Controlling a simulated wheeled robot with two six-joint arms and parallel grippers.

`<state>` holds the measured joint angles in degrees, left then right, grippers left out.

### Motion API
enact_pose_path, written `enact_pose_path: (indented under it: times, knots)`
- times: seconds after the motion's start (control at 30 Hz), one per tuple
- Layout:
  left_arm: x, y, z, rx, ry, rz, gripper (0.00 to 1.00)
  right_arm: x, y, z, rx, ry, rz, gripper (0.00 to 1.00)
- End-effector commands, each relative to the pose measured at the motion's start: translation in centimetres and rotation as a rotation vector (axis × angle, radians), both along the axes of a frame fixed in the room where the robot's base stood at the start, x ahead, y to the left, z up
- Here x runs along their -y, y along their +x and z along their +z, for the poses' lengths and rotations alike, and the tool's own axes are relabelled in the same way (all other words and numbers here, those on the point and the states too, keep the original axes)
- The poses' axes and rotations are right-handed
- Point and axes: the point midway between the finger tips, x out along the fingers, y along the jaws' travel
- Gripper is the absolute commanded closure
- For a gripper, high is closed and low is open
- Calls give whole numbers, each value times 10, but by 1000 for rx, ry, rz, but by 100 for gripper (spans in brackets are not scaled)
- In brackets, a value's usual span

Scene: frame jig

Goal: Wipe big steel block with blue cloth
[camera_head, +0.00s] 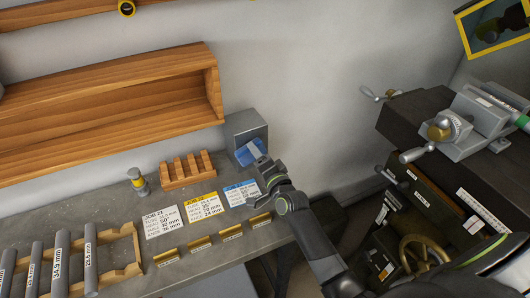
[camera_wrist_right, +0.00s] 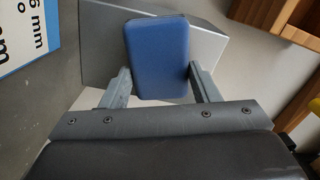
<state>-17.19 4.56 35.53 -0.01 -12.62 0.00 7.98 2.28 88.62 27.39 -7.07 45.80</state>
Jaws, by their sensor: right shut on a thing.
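The big steel block (camera_head: 244,126) is a grey block at the back right of the bench, near the wall. The blue cloth (camera_head: 249,152) is a flat blue pad at the block's front face. My right gripper (camera_head: 256,161) reaches in from the lower right and is shut on the cloth. In the right wrist view the cloth (camera_wrist_right: 157,55) sits between the two fingers (camera_wrist_right: 158,85), with the steel block (camera_wrist_right: 105,38) right behind it. Contact between cloth and block looks likely, but I cannot tell for sure. My left gripper is not in view.
A wooden rack (camera_head: 188,170) and a small grey and yellow cylinder (camera_head: 138,182) stand left of the block. Job cards (camera_head: 201,207) and brass bars (camera_head: 201,243) lie in front. Labelled steel bars (camera_head: 62,262) rest at the left. A lathe (camera_head: 450,130) stands at the right.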

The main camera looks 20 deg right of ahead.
Motion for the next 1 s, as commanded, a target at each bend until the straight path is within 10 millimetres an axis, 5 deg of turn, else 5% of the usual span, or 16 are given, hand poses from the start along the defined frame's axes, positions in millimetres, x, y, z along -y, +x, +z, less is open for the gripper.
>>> enact_pose_path:
  times: [0.73, 1.0]
  knots:
    - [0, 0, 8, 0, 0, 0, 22, -41, -4, 2, 0, -1, 0, 66]
    - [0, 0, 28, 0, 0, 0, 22, -41, -3, 22, 1, -1, -1, 66]
